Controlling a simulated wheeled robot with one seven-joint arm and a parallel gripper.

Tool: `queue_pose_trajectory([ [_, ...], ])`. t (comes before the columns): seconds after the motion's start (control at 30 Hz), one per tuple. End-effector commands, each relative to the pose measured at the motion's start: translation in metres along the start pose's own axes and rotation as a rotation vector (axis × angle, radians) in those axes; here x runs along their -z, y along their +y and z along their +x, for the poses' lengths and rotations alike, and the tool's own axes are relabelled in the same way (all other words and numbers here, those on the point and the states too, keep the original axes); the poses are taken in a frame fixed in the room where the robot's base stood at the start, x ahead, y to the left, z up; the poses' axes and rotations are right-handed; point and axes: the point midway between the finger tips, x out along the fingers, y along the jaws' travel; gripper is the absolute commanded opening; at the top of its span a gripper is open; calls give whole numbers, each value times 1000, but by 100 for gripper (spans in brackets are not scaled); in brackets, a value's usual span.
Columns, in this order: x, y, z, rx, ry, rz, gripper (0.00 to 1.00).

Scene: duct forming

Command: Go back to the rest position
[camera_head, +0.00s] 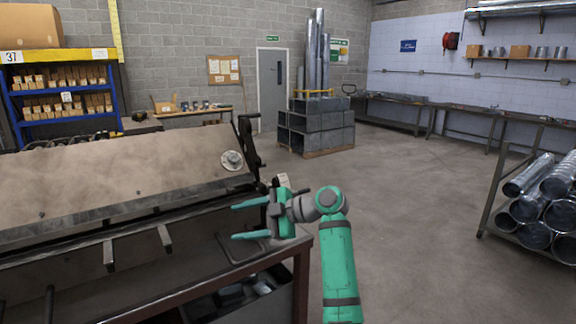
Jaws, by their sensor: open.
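My gripper (238,219) is green and grey, in the lower middle of the head view. Its two fingers point left and stand apart, with nothing between them. They are in front of the right end of a large metal folding machine (110,190). I cannot tell how much space lies between the fingers and the machine. My green arm rises from the bottom of the picture to the gripper, bent at a grey joint.
The machine's dark bench (301,262) is just left of my arm. A rack of shiny round ducts (535,205) stands at the right. A pallet stack of square ducts (315,128) stands farther back. Open concrete floor (415,210) lies between them.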

Motion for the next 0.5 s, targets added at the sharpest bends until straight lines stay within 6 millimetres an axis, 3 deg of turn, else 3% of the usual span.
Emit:
queue_pose_trajectory([
  [0.17, -37, -33, 28, -61, -25, 118, 56],
  [0.5, -121, -132, 85, -251, -110, 432, 56],
])
